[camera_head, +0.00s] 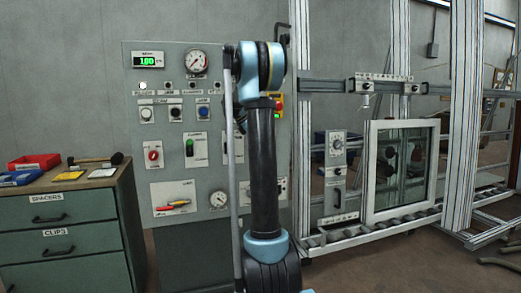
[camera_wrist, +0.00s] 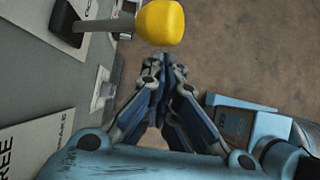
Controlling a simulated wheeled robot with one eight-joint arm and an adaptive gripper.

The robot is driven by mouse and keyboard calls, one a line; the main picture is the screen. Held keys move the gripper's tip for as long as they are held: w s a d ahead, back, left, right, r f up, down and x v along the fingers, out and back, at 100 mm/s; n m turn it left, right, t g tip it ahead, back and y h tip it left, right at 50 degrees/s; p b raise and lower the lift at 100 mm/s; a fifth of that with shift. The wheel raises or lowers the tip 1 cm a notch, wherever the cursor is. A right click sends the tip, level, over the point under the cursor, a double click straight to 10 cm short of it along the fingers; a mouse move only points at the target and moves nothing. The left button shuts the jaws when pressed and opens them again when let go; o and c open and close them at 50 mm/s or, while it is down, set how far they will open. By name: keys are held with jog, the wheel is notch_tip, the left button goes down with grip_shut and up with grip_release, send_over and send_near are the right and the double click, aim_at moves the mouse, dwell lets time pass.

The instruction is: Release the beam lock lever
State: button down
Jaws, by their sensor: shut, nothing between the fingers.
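A lever with a yellow knob (camera_wrist: 160,22) on a grey shaft (camera_wrist: 103,25) sticks out from a grey panel at the top of the wrist view. In the head view my arm hides the gripper, and I cannot make out this lever there.
Left stands a green drawer cabinet (camera_head: 85,240) with a red tray (camera_head: 34,162) on top. A white window frame (camera_head: 372,165) stands right on a roller rail. Floor shows right of the panel.

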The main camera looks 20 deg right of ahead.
jog(key=shift+r, duration=0.65)
notch_tip(320, 180, down, 3)
jog(key=s+a, duration=0.2)
jog(key=w+a+r, duration=0.4)
jog(key=a+r, duration=0.2)
jog(key=shift+w+r, duration=0.4)
